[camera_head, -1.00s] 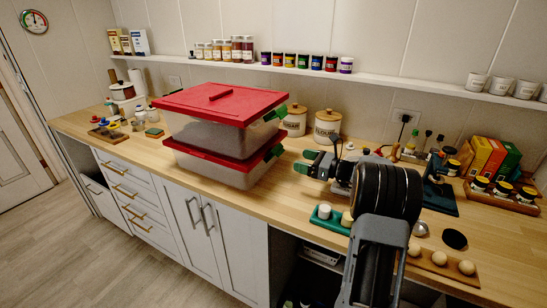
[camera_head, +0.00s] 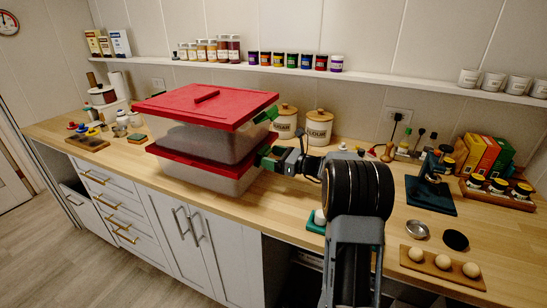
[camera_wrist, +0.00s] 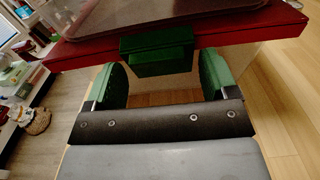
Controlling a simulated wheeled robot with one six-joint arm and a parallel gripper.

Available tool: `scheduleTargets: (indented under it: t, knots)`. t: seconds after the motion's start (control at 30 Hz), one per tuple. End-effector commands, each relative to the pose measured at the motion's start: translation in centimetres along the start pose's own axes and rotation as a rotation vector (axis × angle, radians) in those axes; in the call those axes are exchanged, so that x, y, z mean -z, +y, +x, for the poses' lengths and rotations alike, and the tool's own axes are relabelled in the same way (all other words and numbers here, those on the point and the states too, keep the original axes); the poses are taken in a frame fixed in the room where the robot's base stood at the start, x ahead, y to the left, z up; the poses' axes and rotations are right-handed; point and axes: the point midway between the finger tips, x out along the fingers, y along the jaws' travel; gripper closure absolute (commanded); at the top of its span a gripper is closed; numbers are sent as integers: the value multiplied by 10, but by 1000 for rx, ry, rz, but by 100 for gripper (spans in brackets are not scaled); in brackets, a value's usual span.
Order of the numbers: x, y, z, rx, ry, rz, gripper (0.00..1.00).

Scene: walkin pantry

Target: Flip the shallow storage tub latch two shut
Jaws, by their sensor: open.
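Two clear tubs with red lids are stacked on the counter. The lower, shallower tub (camera_head: 222,184) has a red lid (camera_head: 185,157) under the upper tub (camera_head: 205,139). In the wrist view, a green latch (camera_wrist: 158,44) sits at the edge of the lower lid (camera_wrist: 85,54), standing out from it with a part hanging below. My gripper (camera_head: 264,157) is at the right side of the lower tub. It is open, with its green fingers on either side of the latch, and nothing is gripped. Contact with the latch cannot be told. The upper tub's green latch (camera_head: 267,114) sticks outward.
Two white canisters (camera_head: 319,128) stand behind the arm. A green tray (camera_head: 315,222) sits below it, partly hidden. A dark green stand (camera_head: 430,190), spice rack (camera_head: 497,190) and egg board (camera_head: 441,264) are to the right. Counter left of the tubs is partly clear.

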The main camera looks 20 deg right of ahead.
Motion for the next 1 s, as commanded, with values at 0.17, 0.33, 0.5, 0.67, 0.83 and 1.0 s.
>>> scheduleTargets:
  t: [0.17,0.33,0.5,0.67,0.83,1.0]
  knots:
    - [0,1,1,-2,0,0,32]
    - [0,0,0,-1,-1,0,49]
    - [-7,0,1,-1,28,0,50]
    - [-16,0,5,-1,140,1,50]
    - [-15,0,8,-1,238,2,50]
    - [-12,-1,9,1,275,0,50]
